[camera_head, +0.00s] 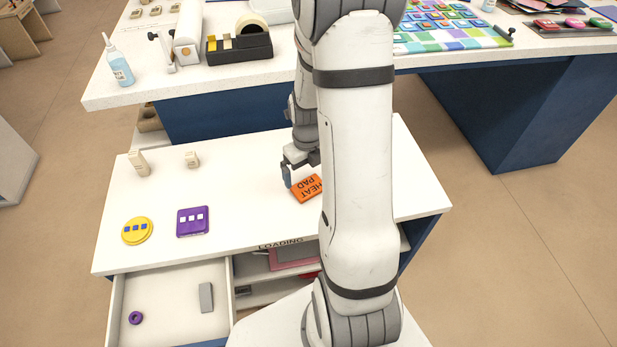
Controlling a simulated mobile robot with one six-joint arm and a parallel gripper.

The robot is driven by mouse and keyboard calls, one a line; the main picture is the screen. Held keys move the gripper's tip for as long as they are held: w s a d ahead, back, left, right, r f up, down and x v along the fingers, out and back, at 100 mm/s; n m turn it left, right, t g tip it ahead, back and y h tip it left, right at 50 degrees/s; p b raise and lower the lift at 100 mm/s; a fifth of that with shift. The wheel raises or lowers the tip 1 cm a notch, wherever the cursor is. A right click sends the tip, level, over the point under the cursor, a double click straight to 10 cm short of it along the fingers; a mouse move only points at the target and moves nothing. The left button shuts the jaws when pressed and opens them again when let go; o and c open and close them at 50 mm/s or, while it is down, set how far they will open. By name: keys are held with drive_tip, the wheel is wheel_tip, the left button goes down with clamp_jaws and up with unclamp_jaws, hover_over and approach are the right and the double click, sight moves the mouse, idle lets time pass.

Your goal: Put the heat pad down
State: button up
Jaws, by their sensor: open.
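The orange heat pad (306,189), with dark lettering on it, lies on the white top of the low bench (250,230), partly hidden behind my arm. My gripper (287,178) is at the pad's upper left edge, low over the bench. Its jaws are open, and part of it is hidden by my arm. I cannot tell whether a finger touches the pad.
A yellow disc (137,231), a purple square (193,222) and two small beige blocks (138,163) (191,160) stand on the bench's left half. An open drawer (172,300) juts out in front. A higher table (190,88) with a tape dispenser (240,45) stands behind.

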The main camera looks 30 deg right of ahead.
sight(307, 185)
drive_tip(key=s+a+r+n, duration=0.25)
drive_tip(key=r+n, duration=0.55)
drive_tip(key=r, duration=0.4)
drive_tip(key=s+a+r+n+t, duration=0.1)
drive_tip(key=s+a+r+n, duration=0.3)
drive_tip(key=n, duration=0.9)
drive_tip(key=s+a+r+n+t, duration=0.1)
drive_tip(key=s+a+r+n, duration=0.3)
drive_tip(key=n, duration=0.9)
drive_tip(key=shift+s+a+r+n, duration=0.4)
drive_tip(key=shift+s+a, duration=0.2)
drive_tip(key=shift+s, duration=0.5)
drive_tip(key=shift+p, duration=0.3)
